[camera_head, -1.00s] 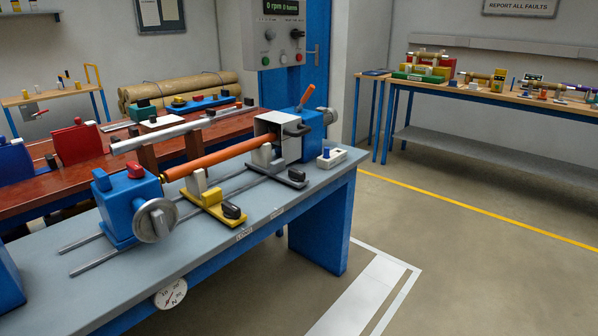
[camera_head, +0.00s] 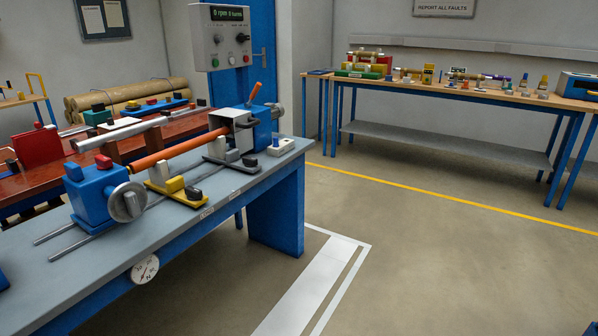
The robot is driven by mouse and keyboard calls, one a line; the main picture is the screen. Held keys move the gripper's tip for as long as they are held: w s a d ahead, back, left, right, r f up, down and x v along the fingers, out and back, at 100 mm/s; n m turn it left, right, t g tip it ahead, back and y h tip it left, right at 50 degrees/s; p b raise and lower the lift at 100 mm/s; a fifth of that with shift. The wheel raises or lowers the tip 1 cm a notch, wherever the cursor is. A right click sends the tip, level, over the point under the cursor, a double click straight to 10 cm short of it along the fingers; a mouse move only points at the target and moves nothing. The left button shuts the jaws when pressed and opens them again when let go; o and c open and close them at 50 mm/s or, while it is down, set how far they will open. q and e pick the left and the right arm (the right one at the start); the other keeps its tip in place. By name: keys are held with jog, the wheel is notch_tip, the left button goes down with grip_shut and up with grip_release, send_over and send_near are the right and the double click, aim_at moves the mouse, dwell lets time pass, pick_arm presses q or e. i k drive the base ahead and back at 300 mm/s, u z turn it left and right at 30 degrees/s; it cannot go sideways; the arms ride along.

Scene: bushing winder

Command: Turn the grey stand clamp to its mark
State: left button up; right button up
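The grey stand (camera_head: 222,164) sits on the winder's rails under the far end of the orange-brown rod (camera_head: 178,151). Its dark clamp knob (camera_head: 250,160) is on the front right end of its foot. I cannot make out a mark beside the knob at this size. A yellow stand (camera_head: 166,190) with a similar dark knob (camera_head: 193,193) is nearer, to the left. Neither of my grippers is in view.
The blue headstock with handwheel (camera_head: 128,202) stands at the bench's near left. A small white box (camera_head: 281,147) is at the far end of the grey bench (camera_head: 170,232). A control panel (camera_head: 229,38) hangs behind. Open floor (camera_head: 430,260) lies to the right.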

aim_at(249, 162)
jog(key=u, duration=1.35)
jog(key=k, duration=0.2)
jog(key=z, duration=2.1)
jog(key=i, duration=2.15)
jog(key=u, duration=1.65)
jog(key=i, duration=1.05)
jog(key=u, duration=1.05)
